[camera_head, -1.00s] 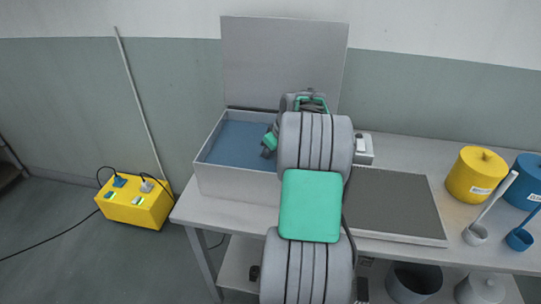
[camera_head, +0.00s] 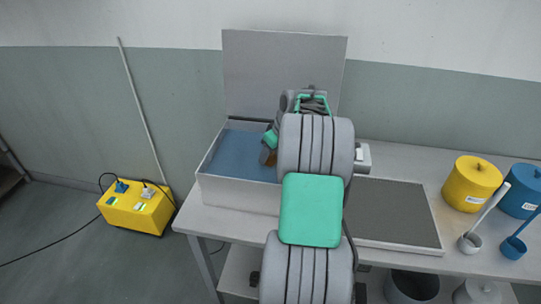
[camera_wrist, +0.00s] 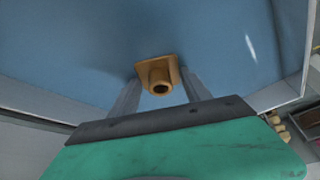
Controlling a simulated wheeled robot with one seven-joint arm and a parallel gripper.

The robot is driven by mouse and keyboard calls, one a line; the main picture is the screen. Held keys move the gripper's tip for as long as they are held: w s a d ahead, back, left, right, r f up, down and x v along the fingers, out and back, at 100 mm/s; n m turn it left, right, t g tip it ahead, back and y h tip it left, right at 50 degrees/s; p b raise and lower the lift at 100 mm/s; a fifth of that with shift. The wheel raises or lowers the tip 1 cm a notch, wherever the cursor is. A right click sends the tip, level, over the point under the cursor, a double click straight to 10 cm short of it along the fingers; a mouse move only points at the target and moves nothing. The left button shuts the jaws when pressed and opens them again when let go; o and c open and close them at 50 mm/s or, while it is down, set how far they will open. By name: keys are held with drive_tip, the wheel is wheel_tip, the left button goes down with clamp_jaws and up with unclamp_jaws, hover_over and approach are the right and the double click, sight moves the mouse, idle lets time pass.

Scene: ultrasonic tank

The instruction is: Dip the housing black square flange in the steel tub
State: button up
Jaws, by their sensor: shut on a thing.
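The steel tub is a light grey rectangular tank (camera_head: 235,192) on the table, with blue liquid (camera_head: 238,153) inside and its lid upright behind. The liquid also fills most of the wrist view (camera_wrist: 90,45). My gripper (camera_wrist: 160,88) is shut on the housing (camera_wrist: 168,68), an orange-brown square flange with a short round hollow neck, not black in this view. In the head view my gripper (camera_head: 269,148) is over the right part of the tub, partly hidden by my arm. I cannot tell whether the housing touches the liquid.
A dark mat in a light frame (camera_head: 395,212) lies right of the tub. Yellow (camera_head: 470,183) and blue (camera_head: 521,190) lidded pots and two ladles stand farther right. A yellow power box (camera_head: 137,208) is on the floor left.

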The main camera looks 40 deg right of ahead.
drive_tip(key=shift+r+p, duration=2.45)
drive_tip(key=shift+r, duration=1.35)
idle(0.8)
